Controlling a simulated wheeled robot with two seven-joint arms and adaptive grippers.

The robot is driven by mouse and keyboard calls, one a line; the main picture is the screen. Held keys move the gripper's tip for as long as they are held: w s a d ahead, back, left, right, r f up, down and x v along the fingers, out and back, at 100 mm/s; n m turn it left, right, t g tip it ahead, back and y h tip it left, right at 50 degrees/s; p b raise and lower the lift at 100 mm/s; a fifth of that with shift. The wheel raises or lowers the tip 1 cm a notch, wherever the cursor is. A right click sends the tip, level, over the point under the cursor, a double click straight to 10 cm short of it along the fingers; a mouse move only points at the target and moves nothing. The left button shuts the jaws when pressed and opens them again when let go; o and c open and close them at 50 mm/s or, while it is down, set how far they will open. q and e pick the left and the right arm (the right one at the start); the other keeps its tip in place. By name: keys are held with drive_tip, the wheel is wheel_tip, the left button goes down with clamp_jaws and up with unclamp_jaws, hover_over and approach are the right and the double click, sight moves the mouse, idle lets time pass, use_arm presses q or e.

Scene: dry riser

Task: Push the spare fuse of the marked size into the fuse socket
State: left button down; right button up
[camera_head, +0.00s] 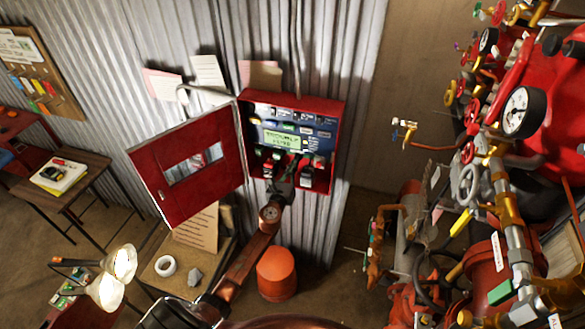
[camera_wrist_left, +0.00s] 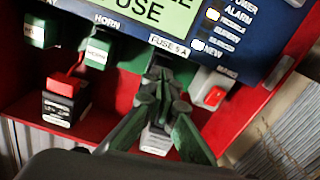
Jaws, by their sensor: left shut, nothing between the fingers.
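An open red panel box (camera_head: 339,125) hangs on the corrugated wall. In the left wrist view its display (camera_wrist_left: 150,12) shows part of the word "FUSE". Below it is a label "FUSE 5 A" (camera_wrist_left: 168,47). My left gripper (camera_head: 284,178) is at the box's lower part. In the left wrist view its shut fingers (camera_wrist_left: 163,82) are just below that label and cover most of the socket there. I cannot tell whether they touch it. I cannot make out a fuse; a white-labelled block (camera_wrist_left: 155,141) shows partly behind the fingers. My right gripper is not in view.
A red rocker switch (camera_wrist_left: 213,96) is close on the right. The open red door (camera_head: 150,175) stands left of the box.

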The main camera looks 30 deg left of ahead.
use_arm(q)
drive_tip(key=shift+b+x, duration=0.3)
drive_tip(key=shift+x, duration=0.6)
drive_tip(key=shift+s, duration=0.1)
idle(0.4)
